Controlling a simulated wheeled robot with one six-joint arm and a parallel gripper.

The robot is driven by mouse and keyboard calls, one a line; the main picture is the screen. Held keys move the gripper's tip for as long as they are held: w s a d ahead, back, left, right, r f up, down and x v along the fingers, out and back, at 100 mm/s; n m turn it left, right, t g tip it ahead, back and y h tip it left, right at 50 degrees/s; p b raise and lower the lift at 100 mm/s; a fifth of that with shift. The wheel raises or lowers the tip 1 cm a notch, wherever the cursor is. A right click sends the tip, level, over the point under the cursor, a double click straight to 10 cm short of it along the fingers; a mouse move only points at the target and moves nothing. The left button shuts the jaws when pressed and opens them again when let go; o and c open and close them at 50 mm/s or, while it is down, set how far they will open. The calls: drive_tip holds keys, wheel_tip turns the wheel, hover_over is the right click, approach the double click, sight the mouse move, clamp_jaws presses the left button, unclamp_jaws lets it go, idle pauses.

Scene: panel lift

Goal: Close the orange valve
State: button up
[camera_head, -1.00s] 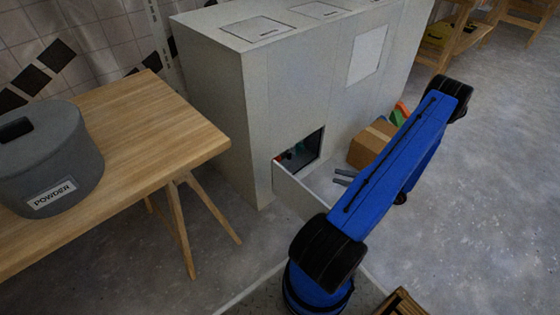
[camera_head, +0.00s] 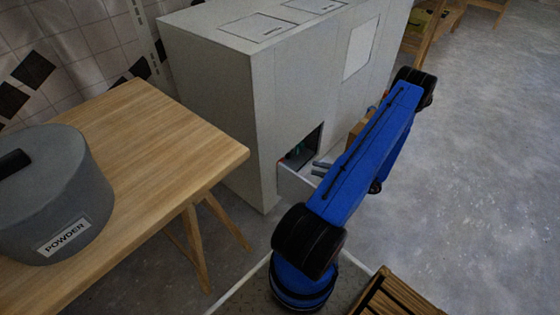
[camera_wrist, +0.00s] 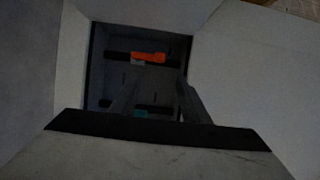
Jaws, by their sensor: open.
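The orange valve (camera_wrist: 148,57) shows in the wrist view as a short, roughly horizontal handle on a dark bar, inside a dark square opening in the grey cabinet (camera_head: 215,85). A small teal part (camera_wrist: 141,113) sits lower in the opening, and teal also shows there in the head view (camera_head: 298,150). My gripper (camera_wrist: 156,76) is open and empty, its two grey fingers pointing at the opening below the valve. In the head view my gripper (camera_head: 322,168) is just outside the opening, apart from the valve. The valve cannot be made out clearly in the head view.
A pale panel (camera_head: 294,184) juts out from the cabinet below the opening. A wooden table (camera_head: 165,125) with a grey POWDER container (camera_head: 85,200) stands at left. A cardboard box (camera_head: 356,133) is mostly hidden behind my arm.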

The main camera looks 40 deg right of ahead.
sight(283, 161)
drive_tip(key=x, duration=1.6)
drive_tip(key=shift+w+a, duration=0.15)
drive_tip(key=shift+w, duration=0.2)
drive_tip(key=shift+c, duration=0.3)
clamp_jaws()
